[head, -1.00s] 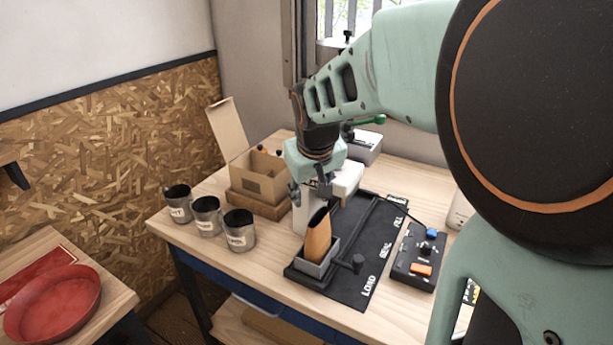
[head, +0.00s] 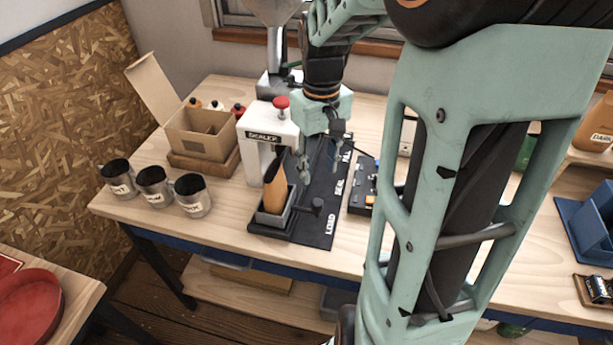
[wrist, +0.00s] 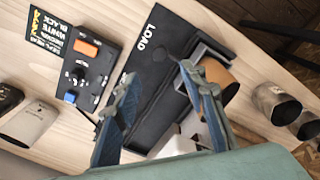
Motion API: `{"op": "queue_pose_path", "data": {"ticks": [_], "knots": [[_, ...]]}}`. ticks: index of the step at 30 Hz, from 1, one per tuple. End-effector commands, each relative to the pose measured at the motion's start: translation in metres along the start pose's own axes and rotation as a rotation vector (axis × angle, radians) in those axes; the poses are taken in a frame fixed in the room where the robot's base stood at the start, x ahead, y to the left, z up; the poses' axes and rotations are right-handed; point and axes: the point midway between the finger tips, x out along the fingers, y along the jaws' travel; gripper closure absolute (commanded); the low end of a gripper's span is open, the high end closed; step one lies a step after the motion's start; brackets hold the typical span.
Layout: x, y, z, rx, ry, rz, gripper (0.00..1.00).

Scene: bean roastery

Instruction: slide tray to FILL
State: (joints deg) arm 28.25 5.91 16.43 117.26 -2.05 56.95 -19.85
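A grey tray (head: 272,219) sits at the LOAD end of a black track plate (head: 318,228), with a brown bag (head: 275,192) upright in it. A dark knob (head: 317,205) sticks out on the tray's right side. The labels LOAD, SEAL and FILL run along the plate from front to back, FILL partly hidden by my gripper. My gripper (head: 319,165) is open and empty above the plate, behind and above the knob. In the wrist view its spread fingers (wrist: 158,76) straddle the plate, and the bag (wrist: 220,78) shows beyond the right finger.
A white sealer (head: 268,125) with a red knob stands just left of the plate. A control box (wrist: 80,65) with orange and blue buttons lies right of it. Several metal cups (head: 193,195) and an open cardboard box (head: 200,140) stand to the left.

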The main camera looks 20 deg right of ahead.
Motion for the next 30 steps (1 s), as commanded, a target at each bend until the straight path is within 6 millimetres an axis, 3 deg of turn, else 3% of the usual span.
{"op": "queue_pose_path", "data": {"ticks": [5, 18, 23, 30], "knots": [[0.017, 0.0, 0.002, 0.002, -0.007, -0.005, 0.61], [0.094, -0.001, 0.002, 0.001, -0.005, -0.004, 0.61], [0.106, 0.0, 0.002, 0.001, -0.003, -0.003, 0.61], [0.108, 0.0, 0.001, 0.001, -0.002, -0.002, 0.61]]}}
